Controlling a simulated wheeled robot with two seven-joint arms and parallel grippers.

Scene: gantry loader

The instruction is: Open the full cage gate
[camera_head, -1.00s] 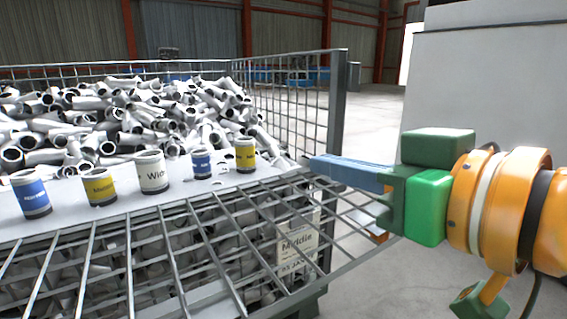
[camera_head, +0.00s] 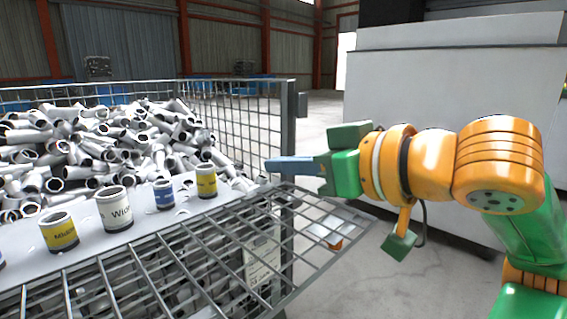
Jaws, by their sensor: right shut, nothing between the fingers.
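The full cage (camera_head: 291,120) is a wire-mesh crate heaped with grey metal pipe pieces (camera_head: 110,140). Its front mesh gate (camera_head: 180,252) is tilted outward toward me, with its upper edge away from the cage's upright corner post. My right gripper (camera_head: 268,166), with blue fingers and a green body, is shut and empty. It is beside the corner post, just above the far end of the gate. I cannot tell whether the fingertips touch the mesh. My left gripper is not in view.
Several labelled cans, among them a white one (camera_head: 114,208) and a yellow one (camera_head: 206,180), stand on a light board (camera_head: 135,230) at the cage front. A large grey machine cabinet (camera_head: 450,95) stands at the right.

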